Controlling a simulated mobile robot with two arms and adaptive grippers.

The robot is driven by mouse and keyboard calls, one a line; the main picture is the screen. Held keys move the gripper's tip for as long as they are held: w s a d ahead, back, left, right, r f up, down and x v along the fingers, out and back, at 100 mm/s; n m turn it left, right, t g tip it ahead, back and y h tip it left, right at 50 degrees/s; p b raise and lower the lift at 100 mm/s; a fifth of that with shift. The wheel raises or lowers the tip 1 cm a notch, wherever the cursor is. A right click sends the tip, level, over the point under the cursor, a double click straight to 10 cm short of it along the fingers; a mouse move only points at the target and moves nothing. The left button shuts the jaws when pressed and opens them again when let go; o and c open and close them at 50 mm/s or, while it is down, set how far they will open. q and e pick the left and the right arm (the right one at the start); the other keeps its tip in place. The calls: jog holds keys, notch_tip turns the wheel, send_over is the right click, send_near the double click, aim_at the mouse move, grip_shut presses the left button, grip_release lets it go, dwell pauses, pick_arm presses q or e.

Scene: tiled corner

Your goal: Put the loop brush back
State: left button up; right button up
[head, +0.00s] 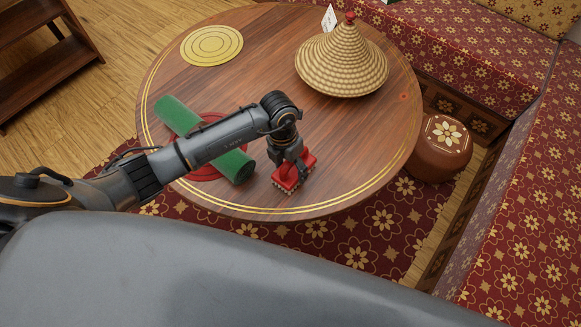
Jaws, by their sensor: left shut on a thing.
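My left gripper (290,171) reaches over the round wooden table (352,148) from the left and points down. It is shut on a red brush (291,186) with pale bristles along its lower edge, close to the tabletop near the table's front rim. I cannot tell whether the bristles touch the wood. The gripper hides part of the brush's top. My right gripper is not in view.
Under my left forearm lies a green roll (176,114) across a red round mat (203,173). A yellow round mat (212,45) and a woven conical cover (342,65) stand farther back. A brown stool (441,150) and patterned benches (470,75) border the right side.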

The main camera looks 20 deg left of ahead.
pick_arm(q)
jog(key=shift+f, duration=0.15)
jog(key=shift+f, duration=0.25)
jog(key=o, duration=1.1)
jog(key=shift+r, duration=0.1)
notch_tip(320, 180, up, 12)
jog(key=a, duration=0.1)
jog(key=shift+w+a, duration=0.25)
jog(key=shift+a, duration=0.05)
jog(key=shift+r, duration=0.1)
